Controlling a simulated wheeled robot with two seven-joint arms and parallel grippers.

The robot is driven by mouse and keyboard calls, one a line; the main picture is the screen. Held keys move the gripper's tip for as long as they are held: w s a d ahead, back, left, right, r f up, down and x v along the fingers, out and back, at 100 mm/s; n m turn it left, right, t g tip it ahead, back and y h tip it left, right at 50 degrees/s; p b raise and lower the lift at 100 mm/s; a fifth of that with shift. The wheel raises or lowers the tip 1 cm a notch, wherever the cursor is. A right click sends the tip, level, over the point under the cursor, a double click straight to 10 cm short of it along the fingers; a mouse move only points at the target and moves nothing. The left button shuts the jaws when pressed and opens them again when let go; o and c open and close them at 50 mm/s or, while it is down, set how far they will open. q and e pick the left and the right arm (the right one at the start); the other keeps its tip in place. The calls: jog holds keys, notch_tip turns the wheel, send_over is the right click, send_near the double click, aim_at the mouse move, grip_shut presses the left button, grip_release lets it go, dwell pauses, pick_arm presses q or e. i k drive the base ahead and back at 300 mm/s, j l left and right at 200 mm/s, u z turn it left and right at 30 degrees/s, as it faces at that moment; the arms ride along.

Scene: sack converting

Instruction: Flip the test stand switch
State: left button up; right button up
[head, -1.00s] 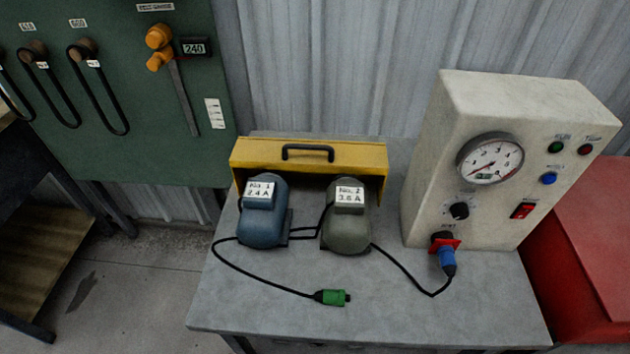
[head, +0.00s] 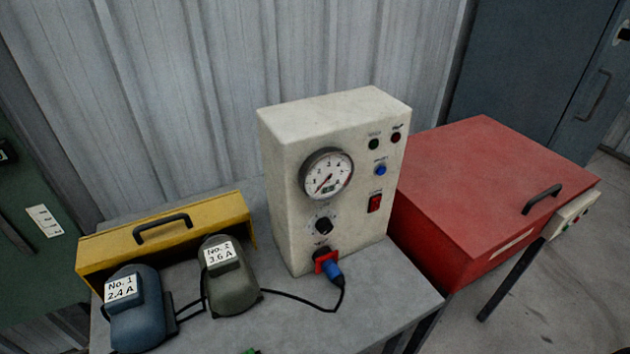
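The test stand (head: 285,170) is a cream box standing upright on the grey table. Its red rocker switch (head: 375,203) is at the lower right of the front panel; I cannot tell which way it is set. A round gauge (head: 327,174), a black knob (head: 324,224), a blue button (head: 380,170) and dark green and red lamps share the panel. A blue plug (head: 333,272) sits in the red-flanged socket below the knob, its cable running to the grey-green motor No. 2 (head: 232,285). Neither of my grippers is in view.
The blue motor No. 1 (head: 140,315) stands at the left, before a yellow cover (head: 165,235) with a black handle. A red cabinet (head: 490,190) stands close to the stand's right.

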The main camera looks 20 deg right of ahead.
aim_at(375, 205)
jog(key=z, duration=1.25)
